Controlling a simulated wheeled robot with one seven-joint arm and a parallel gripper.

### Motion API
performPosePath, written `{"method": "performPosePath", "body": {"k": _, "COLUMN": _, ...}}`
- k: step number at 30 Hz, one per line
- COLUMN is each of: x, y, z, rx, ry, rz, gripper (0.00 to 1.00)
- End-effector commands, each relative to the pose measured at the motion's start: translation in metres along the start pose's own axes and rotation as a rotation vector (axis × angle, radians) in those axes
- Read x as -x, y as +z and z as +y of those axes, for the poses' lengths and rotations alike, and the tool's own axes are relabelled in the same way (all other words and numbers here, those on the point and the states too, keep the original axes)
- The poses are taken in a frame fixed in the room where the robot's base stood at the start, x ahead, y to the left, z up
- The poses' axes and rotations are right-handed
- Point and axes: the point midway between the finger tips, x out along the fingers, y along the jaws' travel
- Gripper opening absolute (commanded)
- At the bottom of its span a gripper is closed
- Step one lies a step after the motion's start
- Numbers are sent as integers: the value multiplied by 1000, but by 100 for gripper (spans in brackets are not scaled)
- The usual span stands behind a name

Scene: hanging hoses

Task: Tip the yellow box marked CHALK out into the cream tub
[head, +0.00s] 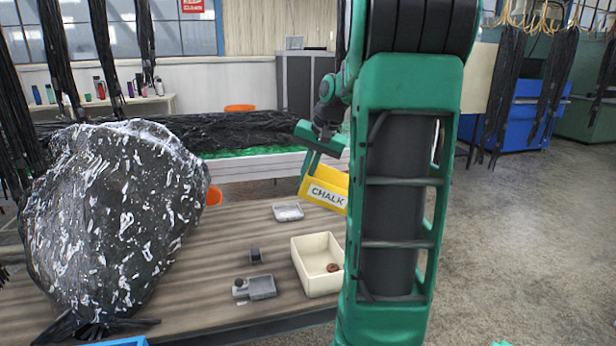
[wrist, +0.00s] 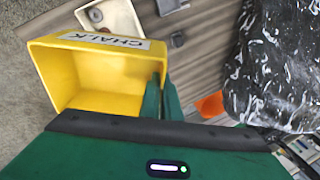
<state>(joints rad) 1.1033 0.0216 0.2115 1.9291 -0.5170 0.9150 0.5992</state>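The yellow box marked CHALK (head: 325,188) is in my gripper (head: 312,160), above the table and behind the cream tub. It is slightly tilted in the head view. In the wrist view the box (wrist: 85,75) has its open side towards the camera, and I see nothing inside the visible part. The green fingers (wrist: 160,98) are closed at its right side wall. The cream tub (head: 300,262) stands on the table below, partly hidden by my arm. A small brown round thing (head: 332,267) lies in it. The tub (wrist: 136,22) also shows at the wrist view's top.
A large black, white-flecked bundle (head: 115,215) fills the table's left. A grey shallow dish (head: 288,212), a small dark block (head: 255,256) and a grey tray-like piece (head: 262,287) lie near the tub. An orange thing (head: 213,195) sits behind the bundle.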

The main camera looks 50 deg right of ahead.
Motion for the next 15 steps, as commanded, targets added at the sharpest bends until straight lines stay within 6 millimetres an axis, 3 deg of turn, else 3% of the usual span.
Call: {"method": "performPosePath", "body": {"k": 15, "x": -15, "y": 2, "z": -14, "rx": 41, "ry": 245, "rz": -2, "gripper": 0}}
